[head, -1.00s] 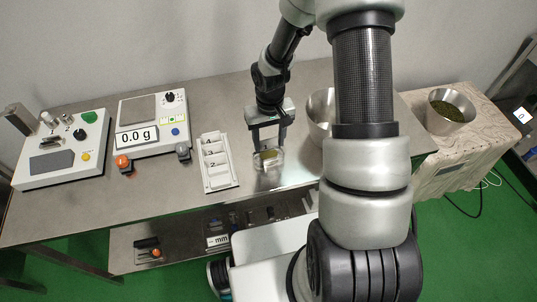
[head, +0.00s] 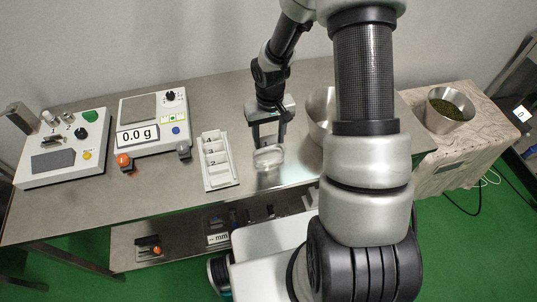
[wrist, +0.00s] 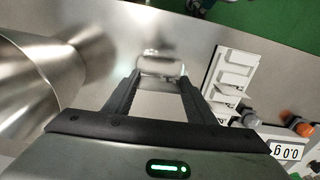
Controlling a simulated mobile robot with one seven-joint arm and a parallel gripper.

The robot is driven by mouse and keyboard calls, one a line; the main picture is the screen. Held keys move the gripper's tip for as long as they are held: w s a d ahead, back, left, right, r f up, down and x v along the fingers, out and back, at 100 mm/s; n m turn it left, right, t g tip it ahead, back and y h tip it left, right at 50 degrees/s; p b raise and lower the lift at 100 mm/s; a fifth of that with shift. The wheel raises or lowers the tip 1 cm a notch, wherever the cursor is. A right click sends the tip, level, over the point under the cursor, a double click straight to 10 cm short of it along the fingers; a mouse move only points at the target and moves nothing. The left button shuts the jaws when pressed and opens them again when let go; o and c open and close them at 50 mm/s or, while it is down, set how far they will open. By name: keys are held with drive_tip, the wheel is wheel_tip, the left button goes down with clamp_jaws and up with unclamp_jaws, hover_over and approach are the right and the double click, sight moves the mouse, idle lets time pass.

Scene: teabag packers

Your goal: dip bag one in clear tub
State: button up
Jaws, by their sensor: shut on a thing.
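My gripper (head: 268,145) points down at the front part of the steel table, just right of the white numbered rack. In the wrist view its fingers (wrist: 161,76) are spaced apart, shut on a pale, see-through thing. The clear tub (head: 269,157) shows under the fingertips in the head view and as a glassy shape (wrist: 160,62) between them in the wrist view. I cannot make out bag one apart from the tub, nor whether it is inside it. The white rack (head: 217,180) has numbered slots; 2, 3 and 4 can be read.
A steel bowl (head: 319,115) stands close on the right, partly behind my arm. A scale (head: 153,128) reading 0.0 g and a control box (head: 60,160) stand at the left. A bowl of green leaves (head: 447,112) sits on a side table.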

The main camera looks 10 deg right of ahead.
drive_tip(key=shift+r, duration=0.1)
idle(0.3)
drive_tip(key=shift+r+p, duration=1.8)
drive_tip(key=shift+r, duration=0.65)
